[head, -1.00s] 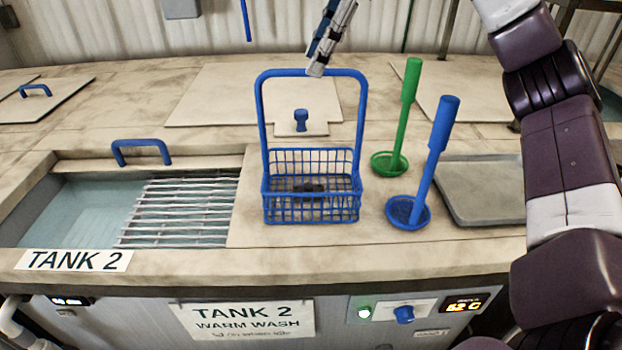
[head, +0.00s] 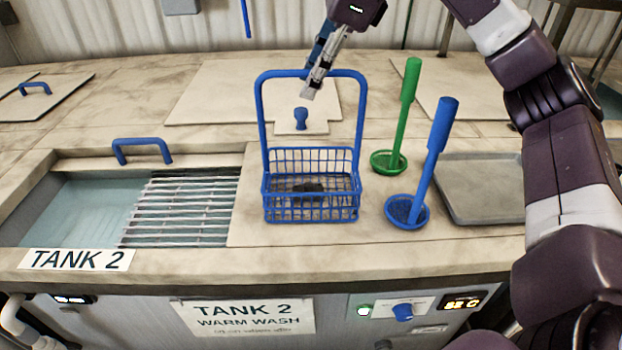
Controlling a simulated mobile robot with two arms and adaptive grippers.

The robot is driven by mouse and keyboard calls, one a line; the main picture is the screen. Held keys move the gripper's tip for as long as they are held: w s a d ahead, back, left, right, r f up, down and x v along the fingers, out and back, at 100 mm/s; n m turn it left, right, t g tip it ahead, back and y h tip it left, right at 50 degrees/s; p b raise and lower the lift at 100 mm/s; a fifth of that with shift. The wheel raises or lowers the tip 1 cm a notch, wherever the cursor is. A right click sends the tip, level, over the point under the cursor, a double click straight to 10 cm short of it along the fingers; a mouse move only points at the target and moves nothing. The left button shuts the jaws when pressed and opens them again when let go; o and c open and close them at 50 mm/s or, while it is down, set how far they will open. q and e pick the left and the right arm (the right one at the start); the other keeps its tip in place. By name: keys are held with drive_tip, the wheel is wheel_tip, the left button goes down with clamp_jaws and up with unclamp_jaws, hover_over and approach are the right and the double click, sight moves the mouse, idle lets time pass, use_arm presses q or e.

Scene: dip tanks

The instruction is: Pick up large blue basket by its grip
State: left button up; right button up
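The large blue basket (head: 312,218) is a wire basket with a tall hoop handle, standing upright on the counter right of the tank 2 grating. Its grip is the top bar (head: 282,73) of the hoop. A small dark thing (head: 305,188) shows inside it. My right gripper (head: 311,86) comes in from the top, with its fingers pointing down and left. In the picture a grey finger crosses in front of the grip near its middle. I cannot tell whether it touches the bar, or how far apart the fingers are. My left gripper is out of view.
A green long-handled strainer (head: 400,130) and a blue one (head: 430,170) stand right of the basket. A grey tray (head: 480,190) lies farther right. A blue-knobbed lid (head: 301,122) lies behind the basket. Tank 2 (head: 85,205) has water at left beside a metal grating (head: 180,205).

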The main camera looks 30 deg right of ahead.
drive_tip(key=shift+c, duration=0.2)
clamp_jaws()
idle(0.5)
